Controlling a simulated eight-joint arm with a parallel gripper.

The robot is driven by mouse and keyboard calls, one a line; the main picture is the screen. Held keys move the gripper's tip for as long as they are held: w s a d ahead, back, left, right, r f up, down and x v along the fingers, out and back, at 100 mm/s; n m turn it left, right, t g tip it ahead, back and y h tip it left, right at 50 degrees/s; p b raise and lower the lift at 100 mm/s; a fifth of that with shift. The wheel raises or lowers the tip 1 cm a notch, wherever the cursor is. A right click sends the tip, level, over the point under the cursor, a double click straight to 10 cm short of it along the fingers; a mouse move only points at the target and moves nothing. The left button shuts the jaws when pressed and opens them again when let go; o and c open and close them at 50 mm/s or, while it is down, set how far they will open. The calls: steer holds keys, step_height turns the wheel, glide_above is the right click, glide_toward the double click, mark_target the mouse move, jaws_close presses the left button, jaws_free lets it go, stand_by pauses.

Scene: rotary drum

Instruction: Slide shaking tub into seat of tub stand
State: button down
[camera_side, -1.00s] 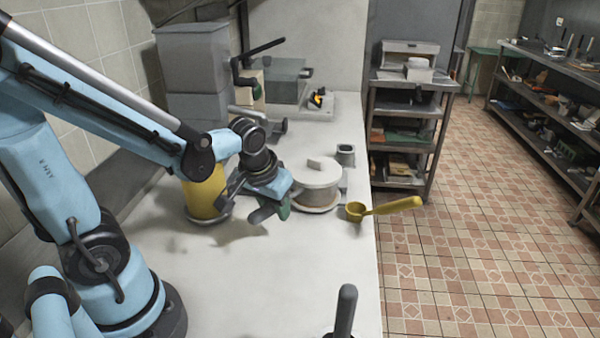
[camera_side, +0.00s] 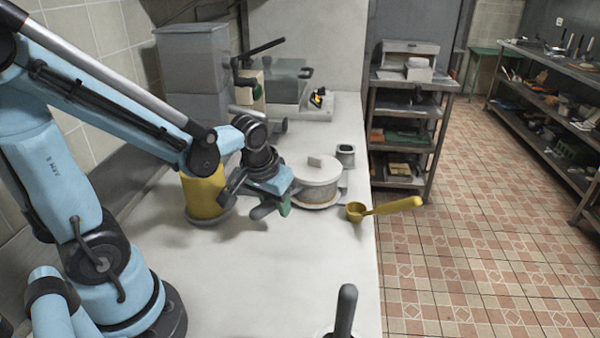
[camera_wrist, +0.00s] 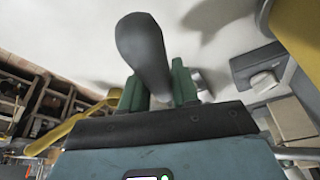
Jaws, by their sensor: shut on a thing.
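My gripper (camera_side: 274,209) is low over the white worktop, with green finger pads. It is shut on a dark grey rounded handle (camera_wrist: 143,50), which fills the middle of the wrist view between the pads. I cannot tell what the handle belongs to. A yellow cylinder (camera_side: 204,198) with a grey ring at its foot stands just left of my gripper, partly behind my arm. It shows at the upper right of the wrist view (camera_wrist: 300,30). A white round lidded vessel (camera_side: 318,178) stands right of my gripper. I cannot tell for certain which is the tub or the stand.
A yellow ladle (camera_side: 390,207) overhangs the worktop's right edge. A small grey square cup (camera_side: 345,155) stands behind the white vessel. Another dark handle (camera_side: 345,312) rises at the front. Grey bins (camera_side: 195,70) stand at the back left.

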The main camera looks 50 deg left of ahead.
steer(key=shift+w+a, duration=1.2)
stand_by(0.8)
steer(key=c, duration=0.8)
jaws_free()
steer(key=shift+o, duration=0.2)
steer(key=shift+r, duration=0.1)
steer(key=v, duration=1.2)
steer(key=s+d+f+m+t+h, duration=0.1)
steer(key=d+f+m+t, duration=0.2)
steer(key=d, duration=0.3)
steer(key=shift+s+d+f+m+t, duration=0.15)
steer(key=shift+d+f+m+t, duration=0.2)
steer(key=shift+m, duration=0.35)
